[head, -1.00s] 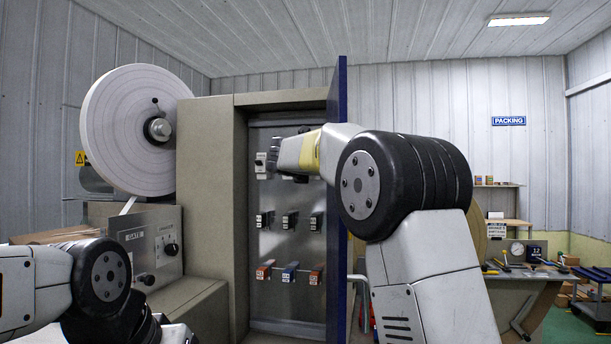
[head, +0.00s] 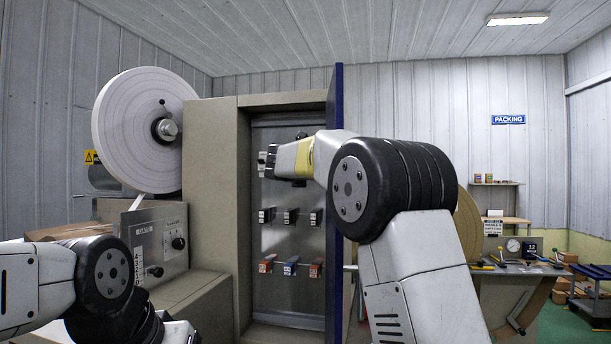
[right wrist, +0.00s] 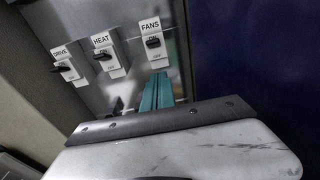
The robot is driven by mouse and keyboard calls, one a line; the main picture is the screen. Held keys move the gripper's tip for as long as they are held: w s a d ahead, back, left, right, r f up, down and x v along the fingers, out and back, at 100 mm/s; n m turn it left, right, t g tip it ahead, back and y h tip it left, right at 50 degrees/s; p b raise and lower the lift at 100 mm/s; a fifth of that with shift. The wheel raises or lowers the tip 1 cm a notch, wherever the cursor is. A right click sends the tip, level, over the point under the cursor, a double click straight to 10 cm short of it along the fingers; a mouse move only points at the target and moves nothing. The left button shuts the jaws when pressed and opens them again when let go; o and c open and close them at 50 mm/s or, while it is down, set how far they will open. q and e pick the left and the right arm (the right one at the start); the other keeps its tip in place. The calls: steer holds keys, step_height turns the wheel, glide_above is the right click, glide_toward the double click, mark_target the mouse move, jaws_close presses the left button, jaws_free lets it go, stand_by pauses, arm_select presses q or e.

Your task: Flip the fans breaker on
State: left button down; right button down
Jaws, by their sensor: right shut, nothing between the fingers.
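The FANS breaker (right wrist: 153,42) is a black toggle on a white plate marked ON and OFF, rightmost of its row in the right wrist view. Its toggle sits near the ON word, above OFF; its exact position is too small to tell. My right gripper (right wrist: 157,77) shows there as two teal fingers shut together, empty, just below the FANS plate in the picture. I cannot tell whether they touch it. In the head view my right gripper (head: 271,161) is in front of the cabinet's upper part and hides breakers behind it. My left gripper's fingers are not visible.
The HEAT breaker (right wrist: 104,55) and DRIVE breaker (right wrist: 63,69) are left of FANS. The open blue door (head: 337,110) stands at the cabinet's right edge. A white reel (head: 135,110) is at left.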

steer(key=s+a+r, duration=0.1)
steer(key=s+r, duration=0.4)
steer(key=r, duration=0.1)
steer(key=shift+s+a, duration=0.25)
steer(key=shift+a, duration=0.15)
